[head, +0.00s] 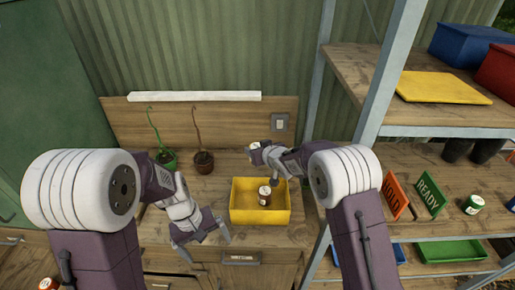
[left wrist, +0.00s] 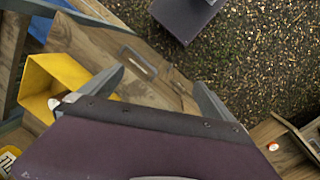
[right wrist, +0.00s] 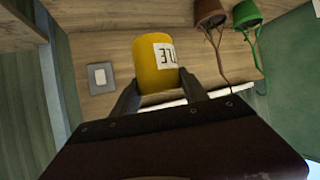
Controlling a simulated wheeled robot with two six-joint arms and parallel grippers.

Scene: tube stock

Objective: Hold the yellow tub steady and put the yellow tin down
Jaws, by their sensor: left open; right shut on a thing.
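The yellow tub (head: 240,217) sits on the wooden bench, and a tin with a white label (head: 265,196) stands inside it. The tub also shows at the left of the left wrist view (left wrist: 38,82). The yellow tin (right wrist: 152,75), with a white lettered label, is between the fingers of my right gripper (right wrist: 160,82), which is shut on it. In the head view my right gripper (head: 266,152) is behind the tub, at the back of the bench. My left gripper (head: 203,243) is open and empty at the tub's front left, apart from it.
A green pot (head: 166,159) and a brown pot (head: 203,162) with thin plants stand behind my left arm. A shelf post (head: 318,80) rises right of the bench. The right shelf holds an orange sign (head: 396,197) and a green sign (head: 430,196).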

